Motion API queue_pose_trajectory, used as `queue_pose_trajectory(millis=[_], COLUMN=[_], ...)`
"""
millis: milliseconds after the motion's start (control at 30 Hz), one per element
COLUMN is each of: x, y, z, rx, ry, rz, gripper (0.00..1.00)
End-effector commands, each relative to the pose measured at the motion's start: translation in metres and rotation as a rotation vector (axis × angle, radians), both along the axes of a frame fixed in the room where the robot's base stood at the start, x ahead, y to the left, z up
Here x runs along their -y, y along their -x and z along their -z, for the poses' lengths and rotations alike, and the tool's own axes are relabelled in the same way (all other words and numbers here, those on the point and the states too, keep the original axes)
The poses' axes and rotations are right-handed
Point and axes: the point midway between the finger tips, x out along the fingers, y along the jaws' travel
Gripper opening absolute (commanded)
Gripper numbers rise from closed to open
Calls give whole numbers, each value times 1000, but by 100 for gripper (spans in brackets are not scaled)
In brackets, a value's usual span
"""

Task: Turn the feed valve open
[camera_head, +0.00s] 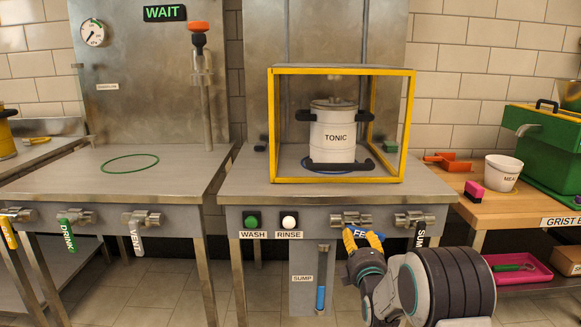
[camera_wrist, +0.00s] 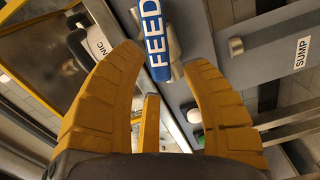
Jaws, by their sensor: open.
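The feed valve (camera_head: 350,218) is on the front panel of the middle bench in the head view. Its blue handle, lettered FEED, is partly hidden by my gripper (camera_head: 362,238). In the wrist view the blue handle (camera_wrist: 154,42) shows at top centre, just beyond and between the fingertips of my gripper (camera_wrist: 163,58). My yellow fingers are open, spread to either side of the handle's end, with nothing clamped. I cannot tell the handle's exact angle.
The sump valve (camera_head: 410,219) is close at the right, its black handle near my arm. Green WASH (camera_head: 252,221) and white RINSE (camera_head: 289,221) buttons are to the left. A sump gauge (camera_head: 321,278) stands below. A yellow-framed case (camera_head: 272,125) encloses the tonic pot. A WAIT sign (camera_head: 164,13) is lit.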

Motion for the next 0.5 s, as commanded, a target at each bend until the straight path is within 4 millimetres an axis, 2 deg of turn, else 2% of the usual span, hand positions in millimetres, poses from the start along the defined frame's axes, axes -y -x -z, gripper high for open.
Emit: queue_pose_trajectory(millis=[100, 500], x=[0, 0], y=[0, -4], z=[0, 0], rx=[0, -1], ry=[-78, -82], rz=[0, 0], gripper=[42, 42])
